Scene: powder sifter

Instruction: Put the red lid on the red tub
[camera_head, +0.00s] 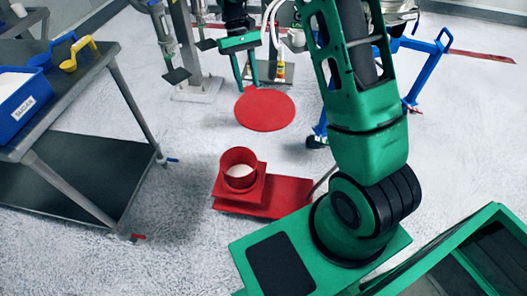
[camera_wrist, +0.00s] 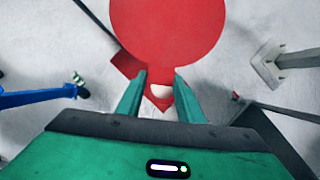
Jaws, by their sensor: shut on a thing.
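The red lid (camera_head: 265,110) is a flat round disc held in the air by my gripper (camera_head: 248,86). In the wrist view the lid (camera_wrist: 168,30) fills the top middle, at the tips of my gripper (camera_wrist: 160,74). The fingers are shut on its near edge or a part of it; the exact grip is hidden. The red tub (camera_head: 238,179) is an open cylinder with white contents, upright on a red base on the floor. It is nearer the head camera than the lid and apart from it.
A dark metal table (camera_head: 70,92) on the left carries a blue bin (camera_head: 22,108), a yellow scoop (camera_head: 79,54) and a blue scoop (camera_head: 50,52). A blue-legged stand (camera_head: 425,62) is at the back right. The red base (camera_head: 285,195) extends right of the tub. Floor between table and tub is clear.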

